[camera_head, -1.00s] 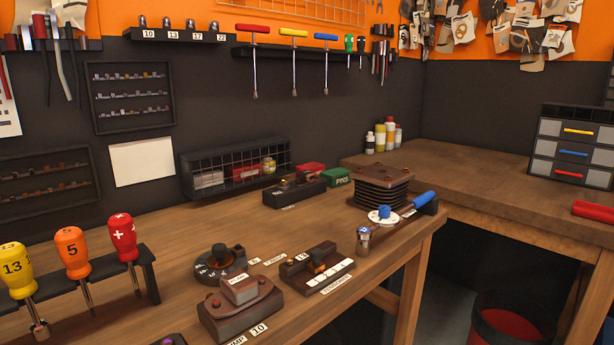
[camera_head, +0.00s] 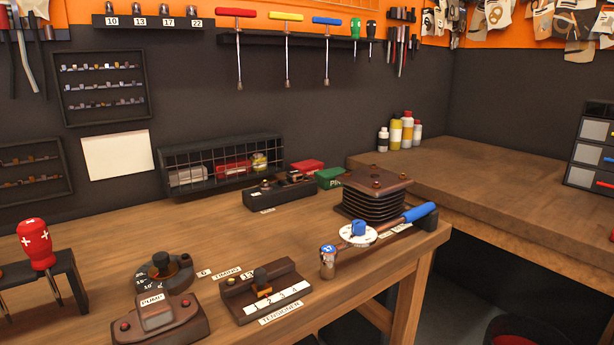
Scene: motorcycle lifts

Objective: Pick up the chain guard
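I cannot make out a chain guard in this view. My gripper is not in view. On the wooden workbench (camera_head: 210,233) lie a dark device labelled TENSIONER (camera_head: 264,291), a dark device labelled PUMP (camera_head: 160,315) and a round dial block labelled TIMING (camera_head: 165,270). A finned dark block (camera_head: 371,203) stands near the bench's right end. A wrench with a blue handle (camera_head: 420,212) and a white disc lies in front of it.
A wire-fronted rack (camera_head: 222,163) stands along the wall. T-handle tools (camera_head: 288,50) hang above. A red-handled driver (camera_head: 35,245) stands in a holder at left. Bottles (camera_head: 402,130) stand on the second bench (camera_head: 480,185), whose middle is clear. A bin (camera_head: 515,333) is below.

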